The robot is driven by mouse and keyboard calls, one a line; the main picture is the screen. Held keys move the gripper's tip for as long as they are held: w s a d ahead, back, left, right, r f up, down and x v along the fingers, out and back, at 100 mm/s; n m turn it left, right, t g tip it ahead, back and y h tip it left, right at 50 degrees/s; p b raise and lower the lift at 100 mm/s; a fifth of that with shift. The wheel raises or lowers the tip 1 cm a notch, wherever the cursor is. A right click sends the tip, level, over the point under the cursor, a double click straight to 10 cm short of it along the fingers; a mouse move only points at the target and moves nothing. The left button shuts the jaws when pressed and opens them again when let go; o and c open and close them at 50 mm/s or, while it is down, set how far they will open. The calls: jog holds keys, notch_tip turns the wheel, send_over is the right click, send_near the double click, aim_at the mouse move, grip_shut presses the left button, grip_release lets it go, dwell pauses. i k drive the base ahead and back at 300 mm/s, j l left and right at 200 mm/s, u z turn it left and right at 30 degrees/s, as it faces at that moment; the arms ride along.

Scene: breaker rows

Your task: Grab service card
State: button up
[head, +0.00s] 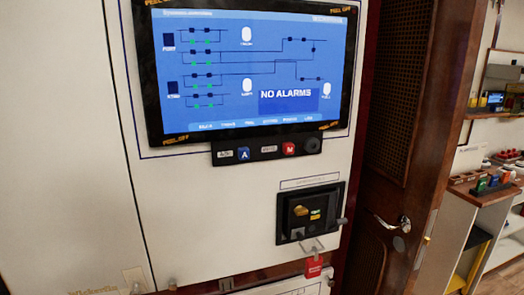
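No object in the head view is clearly readable as the service card. A small red tag-like piece (313,267) with pale marks hangs below the black switch box (310,213) on the white panel. I cannot tell whether it is a card or a lock. A pale angled piece (314,247) is just above it. A beige plate (134,279) sits at the lower left of the panel, too small to identify. My gripper is not in view.
A large screen (252,70) reading "NO ALARMS" is on the white panel (70,140), with a button strip (267,149) below it. A wooden door (412,120) with a metal handle (393,223) stands at right. Beyond it are shelves and a counter (482,195).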

aim_at(505, 176)
jog(key=z, duration=1.5)
jog(key=i+l+z, duration=0.3)
jog(key=i, duration=0.3)
jog(key=i+l+z, duration=0.25)
jog(key=i, duration=0.4)
jog(key=i+l+z, duration=0.1)
jog(key=i+z, duration=0.2)
jog(key=i, duration=0.35)
jog(key=i+l+u, duration=0.1)
jog(key=i+u, duration=0.15)
jog(key=i, duration=1.15)
jog(key=i+j+u, duration=0.1)
jog(key=i+u, duration=0.3)
jog(key=i+l+u, duration=0.1)
jog(key=i+u, duration=0.3)
jog(key=i+l+u, duration=0.25)
jog(key=i+u, duration=0.65)
jog(key=i+l+u, duration=0.2)
jog(key=i+u, duration=0.25)
